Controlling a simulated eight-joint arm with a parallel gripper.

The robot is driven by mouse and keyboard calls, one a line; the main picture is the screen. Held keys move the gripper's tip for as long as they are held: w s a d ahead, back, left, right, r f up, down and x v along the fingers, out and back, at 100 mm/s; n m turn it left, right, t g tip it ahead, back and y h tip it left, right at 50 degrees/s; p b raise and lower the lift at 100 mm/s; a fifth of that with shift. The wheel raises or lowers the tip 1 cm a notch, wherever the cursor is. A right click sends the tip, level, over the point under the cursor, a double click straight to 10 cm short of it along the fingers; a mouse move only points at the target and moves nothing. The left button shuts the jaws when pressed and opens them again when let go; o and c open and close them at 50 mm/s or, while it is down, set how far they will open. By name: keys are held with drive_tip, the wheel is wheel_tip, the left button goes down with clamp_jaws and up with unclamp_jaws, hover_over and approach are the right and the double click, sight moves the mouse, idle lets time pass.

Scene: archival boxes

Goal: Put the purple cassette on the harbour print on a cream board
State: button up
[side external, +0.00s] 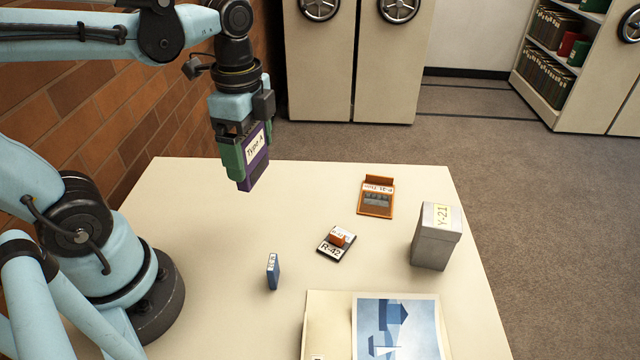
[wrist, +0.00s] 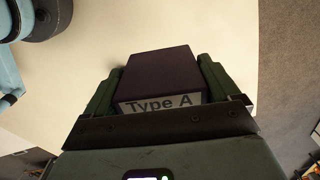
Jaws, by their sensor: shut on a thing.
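The purple cassette (side external: 255,165) has a white label reading "Type A". My gripper (side external: 242,160) is shut on it and holds it in the air over the far left part of the table. In the wrist view the cassette (wrist: 160,75) sits between the two green fingers of my gripper (wrist: 158,85). The harbour print (side external: 397,330), a blue picture with a sailing boat, lies on the cream board (side external: 328,322) at the table's front. The near part of both is cut off by the frame edge. The visible part of the print is bare.
On the table (side external: 200,220) stand a small blue cassette (side external: 273,271), a dark R-42 block with an orange piece (side external: 337,240), an orange tray-like case (side external: 376,197) and a grey Y-21 box (side external: 436,236). A brick wall (side external: 110,120) rises at the left. The table's left middle is clear.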

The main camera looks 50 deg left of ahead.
drive_tip(key=w+d+m, duration=0.3)
drive_tip(key=d+m, duration=0.5)
drive_tip(key=d, duration=0.6)
drive_tip(key=s+d+f+m, duration=0.1)
drive_tip(key=s+d+m, duration=0.1)
drive_tip(key=d, duration=0.6)
drive_tip(key=s+d+f+m, duration=0.2)
drive_tip(key=d+m, duration=0.2)
drive_tip(key=d, duration=0.4)
drive_tip(key=shift+s+m, duration=0.15)
drive_tip(key=shift+m, duration=0.25)
drive_tip(key=shift+s+d+f, duration=0.1)
drive_tip(key=shift+d+f, duration=0.05)
drive_tip(key=shift+f, duration=0.1)
hover_over(377, 345)
drive_tip(key=shift+f, duration=3.7)
drive_tip(key=shift+f, duration=0.1)
drive_tip(key=o, duration=0.9)
